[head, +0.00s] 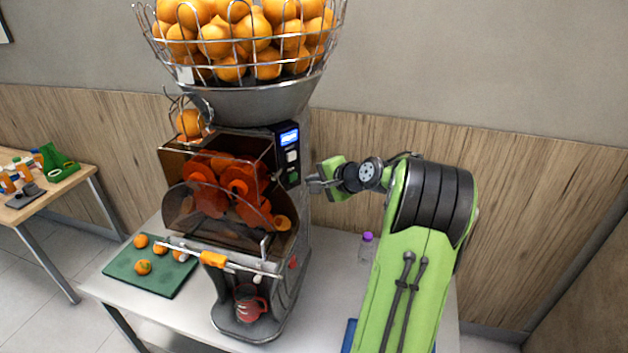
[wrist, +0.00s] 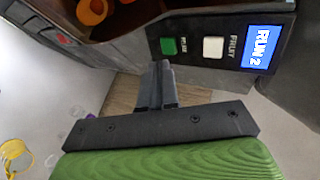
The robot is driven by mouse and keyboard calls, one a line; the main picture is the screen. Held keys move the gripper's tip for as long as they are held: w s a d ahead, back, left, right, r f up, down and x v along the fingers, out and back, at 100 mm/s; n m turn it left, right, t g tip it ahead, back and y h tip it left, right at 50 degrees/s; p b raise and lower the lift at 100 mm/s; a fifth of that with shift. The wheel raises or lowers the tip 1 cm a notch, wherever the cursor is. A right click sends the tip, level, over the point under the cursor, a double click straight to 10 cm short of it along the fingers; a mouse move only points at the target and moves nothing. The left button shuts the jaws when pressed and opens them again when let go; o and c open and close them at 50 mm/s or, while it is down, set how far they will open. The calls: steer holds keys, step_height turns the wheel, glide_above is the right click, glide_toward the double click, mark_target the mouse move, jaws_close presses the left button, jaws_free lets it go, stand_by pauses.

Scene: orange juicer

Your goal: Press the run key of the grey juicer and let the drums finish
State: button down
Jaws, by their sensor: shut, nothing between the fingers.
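The grey juicer (head: 262,312) stands on a white table, with orange drums (head: 205,190) behind a smoky clear cover. Its dark key panel (head: 288,168) is on the right of its front. In the wrist view the panel has a green key (wrist: 168,46), a white key (wrist: 213,47) labelled FRUIT and a lit blue display (wrist: 259,47) reading RUN 2. The green key's label is too small to read surely. My gripper (head: 311,184) is shut and empty beside the panel. In the wrist view its fingertips (wrist: 160,66) are just short of the green key; contact cannot be told.
A wire basket (head: 250,45) full of oranges tops the juicer. A green board (head: 150,272) with several oranges lies at left. A red-lidded or red jug (head: 250,308) sits under the spout. A purple-capped bottle (head: 366,248) stands near my arm. Another table (head: 60,185) is at far left.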

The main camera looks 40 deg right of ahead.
steer(key=v, duration=0.7)
steer(key=shift+s+r, duration=0.25)
stand_by(0.3)
